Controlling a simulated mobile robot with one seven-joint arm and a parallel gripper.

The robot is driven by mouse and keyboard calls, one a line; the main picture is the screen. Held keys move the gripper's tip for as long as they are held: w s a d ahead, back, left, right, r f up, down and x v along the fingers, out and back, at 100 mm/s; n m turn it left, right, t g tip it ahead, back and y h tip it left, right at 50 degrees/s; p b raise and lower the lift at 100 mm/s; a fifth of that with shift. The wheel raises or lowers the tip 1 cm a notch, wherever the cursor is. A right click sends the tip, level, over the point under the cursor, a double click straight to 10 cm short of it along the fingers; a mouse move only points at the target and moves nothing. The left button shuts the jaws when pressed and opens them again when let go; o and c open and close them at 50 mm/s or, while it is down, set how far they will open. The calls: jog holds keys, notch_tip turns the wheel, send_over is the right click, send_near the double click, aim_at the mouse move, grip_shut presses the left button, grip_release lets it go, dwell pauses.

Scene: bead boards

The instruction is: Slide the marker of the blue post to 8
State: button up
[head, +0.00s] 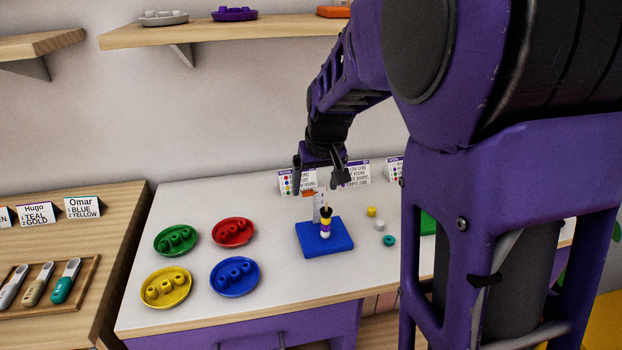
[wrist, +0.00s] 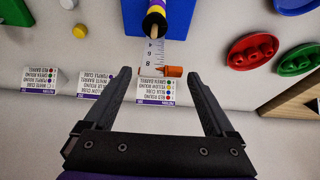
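The blue post's base (head: 311,243) stands on the white table; its top edge shows in the wrist view (wrist: 134,21). The post carries a stack of beads (head: 326,226), with black, yellow, purple and white visible. Behind it rises a white number scale (head: 318,203). In the wrist view the orange marker (wrist: 172,71) sits across the scale (wrist: 154,54), just past the 8 on the far side from the 6. My gripper (head: 319,184) is open above the post. In the wrist view my gripper (wrist: 159,73) has its fingers either side of the marker, apparently apart from it.
Loose yellow (head: 371,211), grey (head: 380,225) and teal (head: 389,240) beads lie right of the base. Green (head: 158,243), red (head: 215,241), yellow (head: 146,296) and blue (head: 217,285) bead dishes stand left. Printed cards (head: 353,174) stand behind. A green board (head: 428,223) is partly hidden by my arm.

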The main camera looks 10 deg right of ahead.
jog(key=c, duration=1)
jog(key=shift+f, duration=0.1)
jog(key=shift+c, duration=0.2)
jog(key=shift+f, duration=0.15)
jog(key=shift+f+b, duration=0.2)
jog(key=shift+b, duration=0.15)
jog(key=o, duration=1.3)
